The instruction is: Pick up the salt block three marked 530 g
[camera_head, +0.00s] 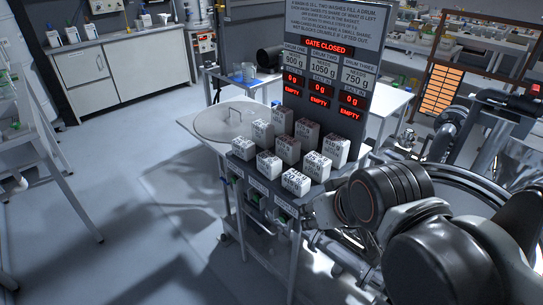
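Several pale, box-shaped salt blocks stand in rows on the top of a hopper cart, below the sign board. Each has dark printing, too small and tilted to read surely, so I cannot tell which block is marked 530 g. The nearest block (296,183) is at the front, and another block (335,149) is at the right end. A block (244,148) stands at the left end. My dark arm reaches in from the right. Its end, my gripper (322,211), seems to be just right of and below the nearest block; its fingers cannot be made out.
The sign board (330,55) reads "GATE CLOSED" and shows 900 g, 1050 g and 750 g, each with 0 g and EMPTY. A round grey lid (222,122) lies left of the blocks. Grey floor (150,180) is open at left. A bench (25,145) stands at far left.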

